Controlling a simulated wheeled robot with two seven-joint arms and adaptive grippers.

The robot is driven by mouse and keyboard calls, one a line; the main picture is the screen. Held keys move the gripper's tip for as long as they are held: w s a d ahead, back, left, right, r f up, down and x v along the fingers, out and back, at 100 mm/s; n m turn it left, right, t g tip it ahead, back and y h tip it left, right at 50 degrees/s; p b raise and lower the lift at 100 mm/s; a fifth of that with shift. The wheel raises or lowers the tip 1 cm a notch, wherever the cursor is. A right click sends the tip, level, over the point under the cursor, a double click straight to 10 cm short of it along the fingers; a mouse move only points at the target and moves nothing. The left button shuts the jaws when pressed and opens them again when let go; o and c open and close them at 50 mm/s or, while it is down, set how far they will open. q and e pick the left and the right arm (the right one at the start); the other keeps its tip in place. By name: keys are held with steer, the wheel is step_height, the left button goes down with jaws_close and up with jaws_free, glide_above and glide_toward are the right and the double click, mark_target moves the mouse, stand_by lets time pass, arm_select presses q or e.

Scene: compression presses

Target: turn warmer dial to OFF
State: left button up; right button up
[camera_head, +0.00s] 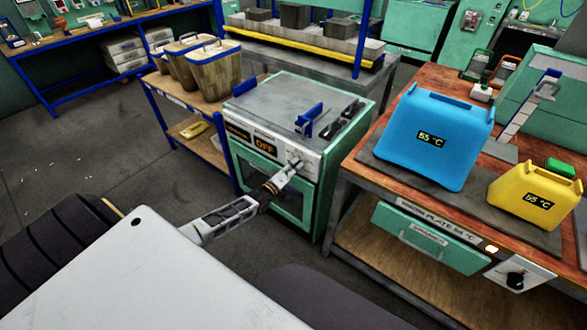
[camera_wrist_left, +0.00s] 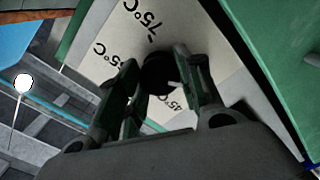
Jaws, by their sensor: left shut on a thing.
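The green warmer oven (camera_head: 262,198) stands in the middle of the head view, with a pale front panel. An orange display (camera_head: 264,143) on the panel reads OFF. My left gripper (camera_head: 291,168) reaches the right part of this panel. In the left wrist view, a dark round dial (camera_wrist_left: 156,76) sits between the fingers of my left gripper (camera_wrist_left: 160,88), which is shut on it. The pale dial plate (camera_wrist_left: 192,42) around it carries temperature labels, among them 75°C and 45°C. The dial's pointer and any OFF mark are hard to make out. My right gripper is out of view.
To the right, a workbench (camera_head: 350,172) holds a blue container (camera_head: 433,137) and a yellow container (camera_head: 535,195) on a dark plate. Another black dial (camera_head: 515,280) sits at its front. Several bins (camera_head: 213,69) stand on a blue-framed shelf behind the oven. Open floor lies left.

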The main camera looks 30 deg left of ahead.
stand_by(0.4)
arm_select(q)
steer(key=o, duration=1)
steer(key=shift+o, duration=0.2)
steer(key=shift+s, duration=0.15)
steer(key=s+a, duration=0.1)
steer(key=s, duration=1)
steer(key=shift+s, duration=0.3)
steer(key=shift+s+f, duration=0.1)
stand_by(0.4)
